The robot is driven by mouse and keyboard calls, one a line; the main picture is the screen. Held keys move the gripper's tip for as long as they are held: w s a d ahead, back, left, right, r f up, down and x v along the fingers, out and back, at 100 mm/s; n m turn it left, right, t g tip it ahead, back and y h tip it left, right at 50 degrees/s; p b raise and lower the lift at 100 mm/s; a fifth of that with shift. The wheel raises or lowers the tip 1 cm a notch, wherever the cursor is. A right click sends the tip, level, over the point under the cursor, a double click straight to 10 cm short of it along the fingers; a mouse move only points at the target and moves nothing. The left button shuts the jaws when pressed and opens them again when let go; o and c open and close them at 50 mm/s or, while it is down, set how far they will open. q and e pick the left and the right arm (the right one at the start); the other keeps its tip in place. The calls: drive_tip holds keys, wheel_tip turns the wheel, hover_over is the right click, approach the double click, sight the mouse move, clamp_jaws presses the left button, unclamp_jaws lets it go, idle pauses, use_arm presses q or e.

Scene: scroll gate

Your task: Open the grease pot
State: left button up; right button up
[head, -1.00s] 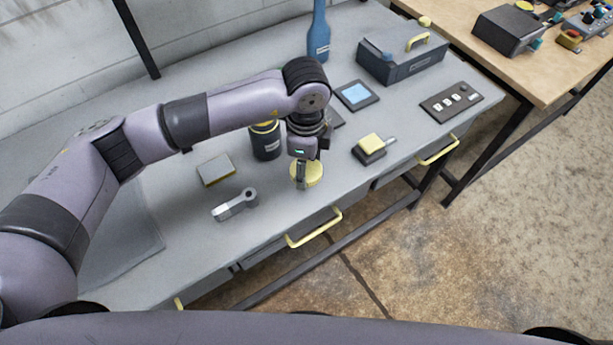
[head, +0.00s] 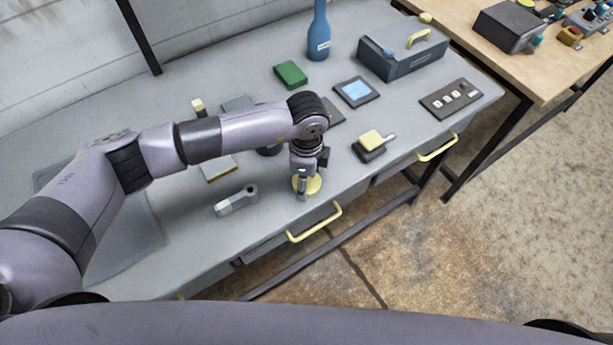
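The dark grease pot (head: 268,151) stands on the grey bench, mostly hidden behind my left arm. A round pale-yellow lid (head: 314,184) is at my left gripper (head: 302,190), near the bench's front edge and in front of the pot. The gripper points down, its fingers at the lid's left side; it appears shut on the lid. Whether the lid touches the bench is hard to tell. My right gripper is not in view.
A grey wrench-like tool (head: 237,200) lies left of the gripper. A dark block with a yellow top (head: 370,142) lies to the right. A green box (head: 291,75), blue bottle (head: 319,35) and toolbox (head: 403,60) stand behind. A yellow drawer handle (head: 315,225) sticks out in front.

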use_arm(q)
drive_tip(key=o, duration=0.4)
drive_tip(key=shift+r, duration=0.15)
wheel_tip(320, 180, up, 12)
drive_tip(key=b, duration=0.3)
drive_tip(key=shift+s, duration=0.1)
